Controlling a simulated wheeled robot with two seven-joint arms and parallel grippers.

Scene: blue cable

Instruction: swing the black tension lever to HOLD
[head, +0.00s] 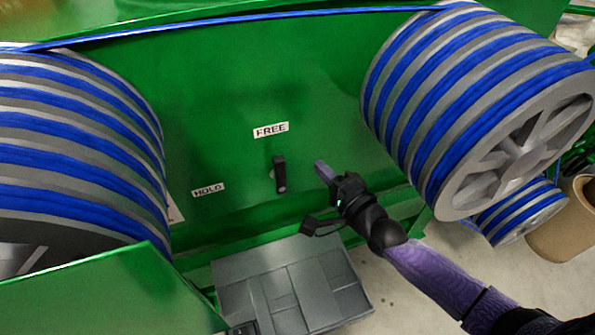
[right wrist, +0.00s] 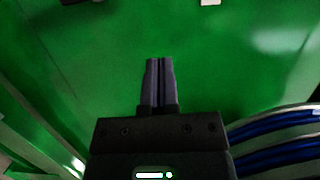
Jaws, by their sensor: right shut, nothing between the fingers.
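The black tension lever (head: 280,174) is on the green panel in the head view. It stands nearly upright, its upper end just below the FREE label (head: 271,130). The HOLD label (head: 208,190) is lower and to the left of it. My right gripper (head: 320,167) is a short way right of the lever, with a visible gap between them. Its fingers are shut and empty, and they also show together in the right wrist view (right wrist: 159,80) against green. A dark piece at that view's top edge is cut off, so I cannot tell what it is. My left gripper is out of view.
Large reels of blue cable stand at the left (head: 70,150) and right (head: 470,110) of the panel (head: 220,90). A blue cable runs between them along the top. A grey box (head: 290,275) sits below the lever. The panel around the lever is clear.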

